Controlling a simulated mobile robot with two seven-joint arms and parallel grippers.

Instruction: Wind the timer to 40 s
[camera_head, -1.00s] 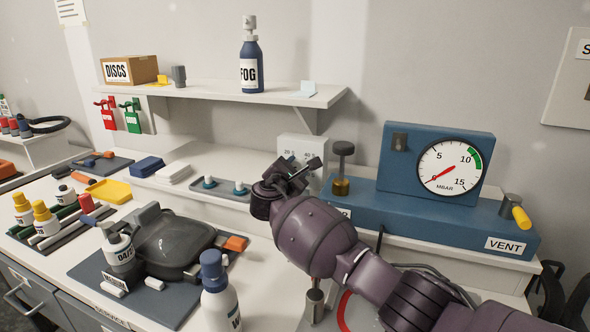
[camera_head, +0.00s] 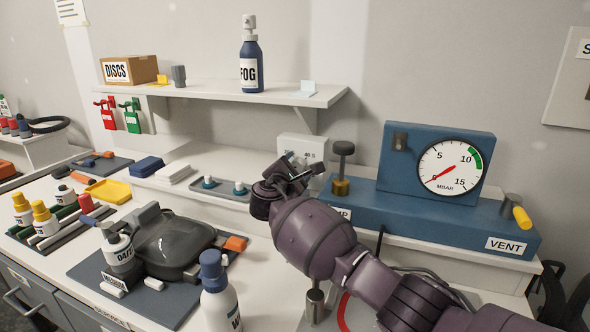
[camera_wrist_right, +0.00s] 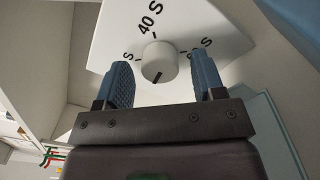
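The timer (camera_head: 303,147) is a white box on the back ledge, partly hidden behind my right gripper (camera_head: 296,173) in the head view. In the right wrist view the timer's white face (camera_wrist_right: 200,22) carries a "40 S" mark and other partly hidden marks. Its round white knob (camera_wrist_right: 159,58) has a short dark line on its lower part, on the side away from "40 S". My right gripper (camera_wrist_right: 164,82) is open, its blue-padded fingers on either side of the knob, with a gap on both sides. My left gripper is not in view.
A blue pump unit with a gauge (camera_head: 450,166) stands right of the timer, with a black-topped brass knob (camera_head: 341,186) close to my gripper. A tray with small pegs (camera_head: 222,190) lies to the left. A white bottle (camera_head: 219,305) stands in front.

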